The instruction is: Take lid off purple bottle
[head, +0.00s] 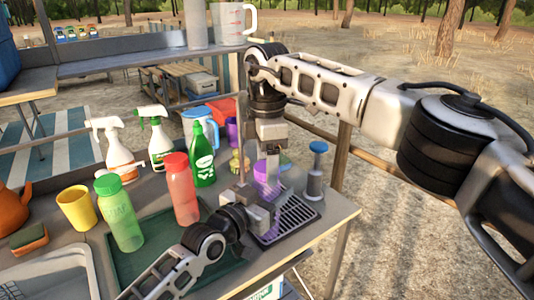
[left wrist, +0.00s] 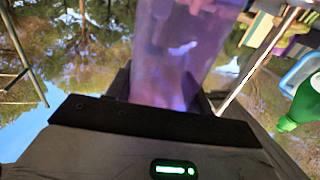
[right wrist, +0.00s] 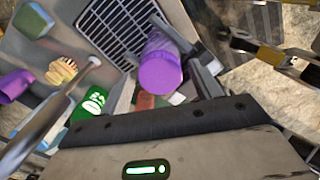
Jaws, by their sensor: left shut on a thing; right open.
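The purple bottle (head: 266,192) stands over the black drip grate at the right end of the counter, partly hidden by my grippers. Its translucent body (left wrist: 178,50) fills the middle of the left wrist view, between the fingers. My left gripper (head: 250,214) is shut on the body from the near left. The purple lid (right wrist: 160,72) is on the bottle and shows from above in the right wrist view. My right gripper (head: 268,158) points down from above at the lid. It is open, with its fingers on either side of the lid; whether they touch it is unclear.
A red bottle (head: 180,190) and a green bottle (head: 119,214) stand to the left on a green mat (head: 160,243). A dark green squeeze bottle (head: 203,155) and two spray bottles stand behind. A blue-topped grey item (head: 315,172) stands close on the right. The counter's right edge is near.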

